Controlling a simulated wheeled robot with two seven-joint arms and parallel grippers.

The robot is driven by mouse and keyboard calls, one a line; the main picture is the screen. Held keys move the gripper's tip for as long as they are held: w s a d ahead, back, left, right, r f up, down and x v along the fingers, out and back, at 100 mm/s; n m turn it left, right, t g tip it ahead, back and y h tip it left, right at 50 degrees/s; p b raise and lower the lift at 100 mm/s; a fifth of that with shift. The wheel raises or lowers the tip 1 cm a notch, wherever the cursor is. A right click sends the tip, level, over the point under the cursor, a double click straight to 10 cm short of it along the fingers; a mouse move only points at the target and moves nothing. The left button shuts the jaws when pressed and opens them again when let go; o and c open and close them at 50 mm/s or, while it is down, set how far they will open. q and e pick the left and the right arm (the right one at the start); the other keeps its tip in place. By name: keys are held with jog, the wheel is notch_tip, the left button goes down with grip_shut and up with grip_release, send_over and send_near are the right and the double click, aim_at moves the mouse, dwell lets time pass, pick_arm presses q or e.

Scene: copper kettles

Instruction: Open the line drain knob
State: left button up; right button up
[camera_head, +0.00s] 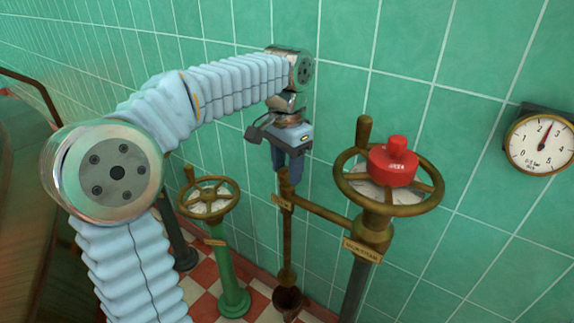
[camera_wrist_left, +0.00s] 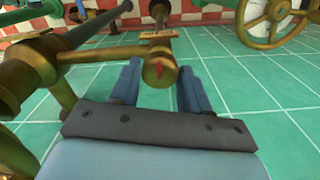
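The line drain knob is a small brass knob (camera_head: 284,183) at the top of a thin brass pipe by the green wall, with a small tag below it. In the left wrist view the knob (camera_wrist_left: 158,70) shows a red mark on its rounded end. My left gripper (camera_head: 287,169) points down at the knob from above. In the left wrist view its two blue fingers (camera_wrist_left: 158,88) are apart, one on each side of the knob, with a gap at the left finger. Contact at the right finger is unclear. My right gripper is out of view.
A large brass handwheel (camera_head: 432,190) with a red cap (camera_head: 393,163) stands close to the right, joined to the drain pipe by a side pipe. A smaller handwheel (camera_head: 209,198) on a green post stands at left. A pressure gauge (camera_head: 541,144) is on the wall.

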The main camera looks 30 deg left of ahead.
pick_arm(q)
jog(key=c, duration=0.6)
jog(key=shift+o, duration=0.2)
jog(key=shift+n, duration=0.4)
jog(key=n, duration=0.5)
jog(key=shift+n, duration=0.3)
jog(key=n, duration=1.1)
jog(key=shift+n, duration=0.4)
jog(key=o, duration=1.1)
jog(key=shift+c, duration=0.2)
